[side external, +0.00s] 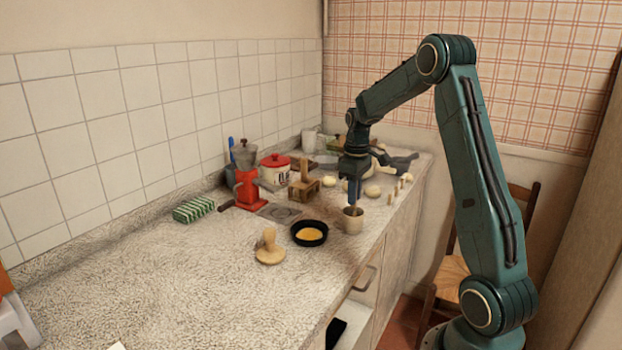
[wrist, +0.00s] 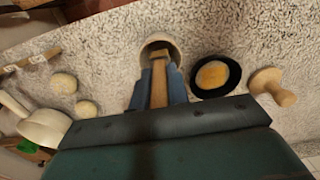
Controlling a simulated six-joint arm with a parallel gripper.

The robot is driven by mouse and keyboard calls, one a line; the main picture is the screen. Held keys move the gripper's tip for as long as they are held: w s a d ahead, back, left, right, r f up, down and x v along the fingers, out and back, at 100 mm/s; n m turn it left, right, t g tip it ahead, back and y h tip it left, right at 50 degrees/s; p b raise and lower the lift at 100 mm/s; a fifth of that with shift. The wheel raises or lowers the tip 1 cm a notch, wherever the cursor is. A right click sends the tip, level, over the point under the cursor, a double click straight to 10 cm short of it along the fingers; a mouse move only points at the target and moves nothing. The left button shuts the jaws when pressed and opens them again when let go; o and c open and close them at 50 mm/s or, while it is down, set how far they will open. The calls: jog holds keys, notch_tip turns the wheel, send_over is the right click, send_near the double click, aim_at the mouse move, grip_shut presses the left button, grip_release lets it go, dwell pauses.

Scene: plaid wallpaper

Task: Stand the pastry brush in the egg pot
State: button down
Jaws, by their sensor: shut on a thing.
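My gripper (side external: 354,192) is above the egg pot (side external: 353,224), a small beige cup near the counter's front edge. In the wrist view my gripper (wrist: 158,88) is shut on the wooden handle of the pastry brush (wrist: 159,82). The brush points down, and its lower end is over or inside the mouth of the pot (wrist: 175,46); I cannot tell how deep it goes. The pot stands upright on the counter. A little of the brush (side external: 353,208) shows between the fingers and the pot in the side view.
A black dish with yellow contents (side external: 310,233) stands just left of the pot. A wooden stamp-like tool (side external: 269,247) is further left. Dough balls (side external: 372,190) and a red grinder (side external: 246,188) stand behind. The counter's left front (side external: 170,290) is clear.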

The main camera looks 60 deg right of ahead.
jog(key=shift+f, duration=0.1)
jog(key=c, duration=1.3)
grip_release()
notch_tip(320, 180, up, 14)
jog(key=shift+f, duration=0.1)
dwell(0.6)
